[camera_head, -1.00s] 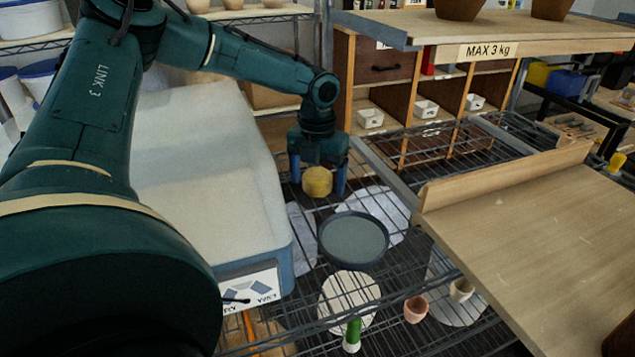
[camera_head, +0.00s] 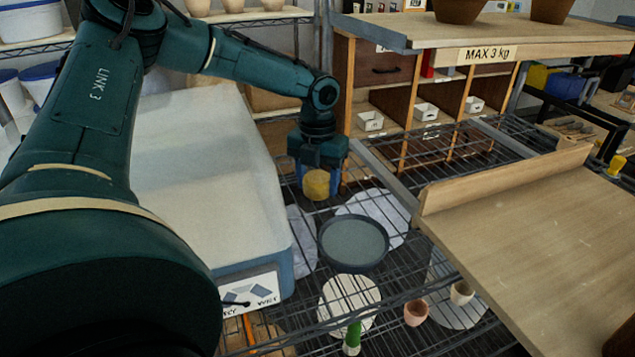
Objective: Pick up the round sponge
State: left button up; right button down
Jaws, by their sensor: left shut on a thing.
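The round sponge (camera_head: 316,185) is a small yellow cylinder in the head view, left of the centre. My left gripper (camera_head: 317,178) is shut on it, with blue fingers on either side. The sponge hangs below the gripper body, near the wire rack and above and behind a round dark-rimmed tray (camera_head: 353,243). Whether its underside touches anything is hard to tell. My right gripper is not in view.
A large white-topped block with a blue edge (camera_head: 200,170) stands left of the gripper. A wooden board with a raised lip (camera_head: 540,230) lies at right. Small cups (camera_head: 416,312) and a green-handled tool (camera_head: 352,338) are in front. A shelf (camera_head: 480,30) overhangs behind.

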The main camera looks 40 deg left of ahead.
pick_arm(q)
jog(key=shift+r, duration=0.1)
notch_tip(320, 180, up, 28)
jog(key=p, duration=0.4)
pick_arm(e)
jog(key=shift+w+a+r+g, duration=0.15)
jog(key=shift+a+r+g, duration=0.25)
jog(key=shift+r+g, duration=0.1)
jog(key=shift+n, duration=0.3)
pick_arm(q)
jog(key=o, duration=0.4)
jog(key=c, duration=0.3)
jog(key=p, duration=0.2)
jog(key=shift+p, duration=0.35)
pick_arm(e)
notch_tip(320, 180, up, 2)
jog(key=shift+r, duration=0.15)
